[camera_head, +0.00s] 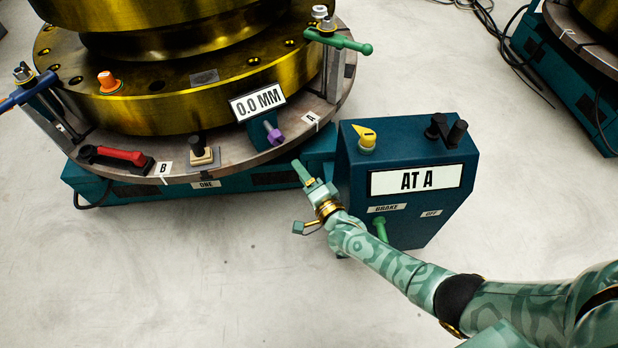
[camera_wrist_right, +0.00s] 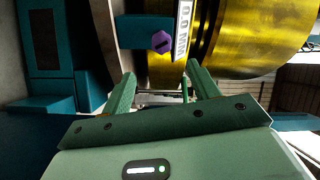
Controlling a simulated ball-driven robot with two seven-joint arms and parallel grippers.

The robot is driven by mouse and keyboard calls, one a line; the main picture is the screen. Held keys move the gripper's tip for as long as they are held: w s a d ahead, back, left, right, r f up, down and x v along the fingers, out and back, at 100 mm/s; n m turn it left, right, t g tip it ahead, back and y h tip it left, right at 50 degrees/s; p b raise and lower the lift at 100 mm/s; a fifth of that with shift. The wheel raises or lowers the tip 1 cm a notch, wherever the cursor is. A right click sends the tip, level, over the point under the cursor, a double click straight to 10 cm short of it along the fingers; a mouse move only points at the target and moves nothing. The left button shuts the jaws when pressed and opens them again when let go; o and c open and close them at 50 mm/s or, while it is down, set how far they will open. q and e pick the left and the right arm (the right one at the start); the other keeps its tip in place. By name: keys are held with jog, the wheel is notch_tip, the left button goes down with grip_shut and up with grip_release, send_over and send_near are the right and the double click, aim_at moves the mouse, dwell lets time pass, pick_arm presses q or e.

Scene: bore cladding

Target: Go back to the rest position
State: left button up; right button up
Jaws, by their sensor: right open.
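My right gripper (camera_head: 306,178) is open and empty in the head view, just left of the teal control box (camera_head: 406,225) and in front of the turntable rim. In the right wrist view its two green fingers (camera_wrist_right: 163,90) stand apart with nothing between them. Beyond them are a purple knob (camera_wrist_right: 162,41) and a 0.0 MM sign (camera_wrist_right: 183,38). The box reads AT A and has a yellow pointer knob (camera_head: 365,137) and a green brake lever (camera_head: 380,229). My left gripper is in neither view.
A brass ring part (camera_head: 150,110) sits on the round turntable (camera_head: 225,158). Around it are a red-handled tool (camera_head: 115,155), an orange knob (camera_head: 109,82), a green-handled clamp (camera_head: 340,41) and a blue-handled clamp (camera_head: 25,95). Another machine (camera_head: 565,75) and cables (camera_head: 505,50) are upper right. The front floor is clear.

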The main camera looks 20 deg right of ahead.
dwell(0.5)
